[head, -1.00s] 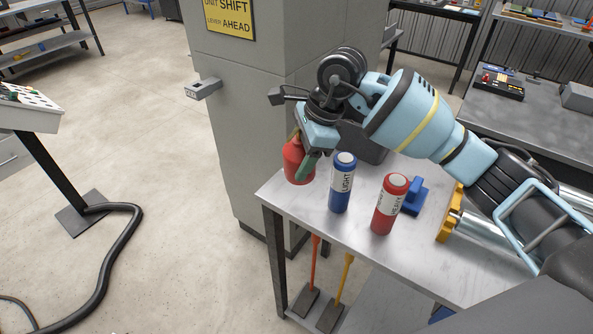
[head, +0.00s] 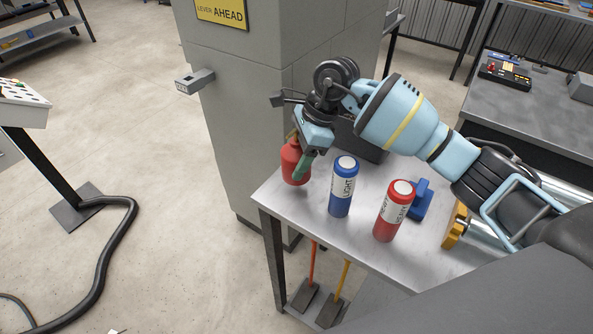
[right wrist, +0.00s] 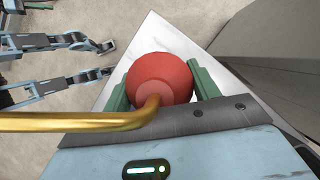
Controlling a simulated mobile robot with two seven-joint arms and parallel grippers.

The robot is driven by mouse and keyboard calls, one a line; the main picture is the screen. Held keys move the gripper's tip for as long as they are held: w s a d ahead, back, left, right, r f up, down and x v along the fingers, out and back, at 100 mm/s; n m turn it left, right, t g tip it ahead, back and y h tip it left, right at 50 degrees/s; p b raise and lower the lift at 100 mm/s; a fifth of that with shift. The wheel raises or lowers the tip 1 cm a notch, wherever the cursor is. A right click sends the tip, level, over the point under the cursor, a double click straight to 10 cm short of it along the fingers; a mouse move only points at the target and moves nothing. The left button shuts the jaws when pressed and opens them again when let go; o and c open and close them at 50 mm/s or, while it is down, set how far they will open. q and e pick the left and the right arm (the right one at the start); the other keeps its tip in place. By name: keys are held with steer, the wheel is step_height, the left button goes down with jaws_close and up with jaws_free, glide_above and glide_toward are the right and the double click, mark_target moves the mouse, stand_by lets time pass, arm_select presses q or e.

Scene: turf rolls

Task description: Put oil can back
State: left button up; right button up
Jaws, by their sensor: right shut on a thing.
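The red oil can (head: 294,164) with a brass spout is held upright in my right gripper (head: 307,155), near the far-left end of the workbench. In the right wrist view the can's round red top (right wrist: 160,80) sits between the two green fingers of my right gripper (right wrist: 162,90), which is shut on it. The brass spout (right wrist: 80,122) runs off to the left there. The can is over the pale bench top; I cannot tell whether its base touches it.
A blue LIGHT bottle (head: 343,187) and a red bottle (head: 393,211) stand on the bench (head: 352,233), right of the can. A blue object (head: 421,200) and a dark box (head: 368,142) are behind. A grey pillar (head: 240,120) rises beyond the bench's left end.

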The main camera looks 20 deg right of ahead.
steer(key=shift+f, duration=2.05)
steer(key=shift+f, duration=0.15)
steer(key=o, duration=1.3)
steer(key=v, duration=1.2)
steer(key=shift+s, duration=0.1)
